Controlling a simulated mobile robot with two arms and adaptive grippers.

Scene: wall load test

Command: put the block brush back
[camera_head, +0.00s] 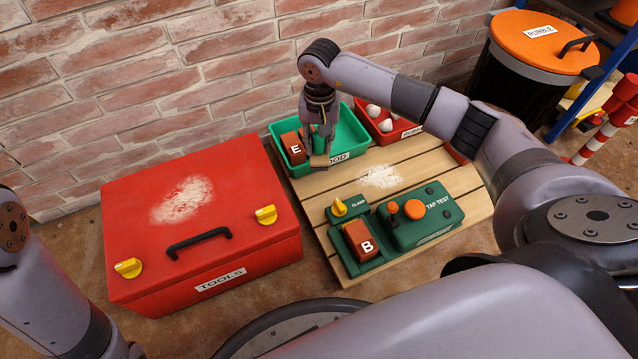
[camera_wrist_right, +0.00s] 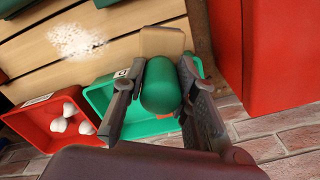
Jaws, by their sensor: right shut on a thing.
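My right gripper (camera_head: 320,140) is shut on the block brush, above the front edge of the green tray (camera_head: 349,123). In the right wrist view the gripper (camera_wrist_right: 157,88) has its fingers on both sides of the brush's rounded green handle (camera_wrist_right: 160,86), and its tan end (camera_wrist_right: 163,42) sticks out beyond the fingertips. In the head view only the tan end of the brush (camera_head: 319,161) shows clearly, near the tray's label. Whether it touches the tray I cannot tell. My left arm shows at the lower left; its gripper is out of view.
A closed red TOOLS box (camera_head: 240,210) with white dust on its lid stands at the left. The slatted table (camera_head: 350,212) has a white dust patch (camera_head: 382,177), a green tap tester (camera_head: 428,222) and block B (camera_head: 358,241). Block E (camera_head: 293,148) sits in the green tray. A red tray (camera_head: 369,121) holds white lumps.

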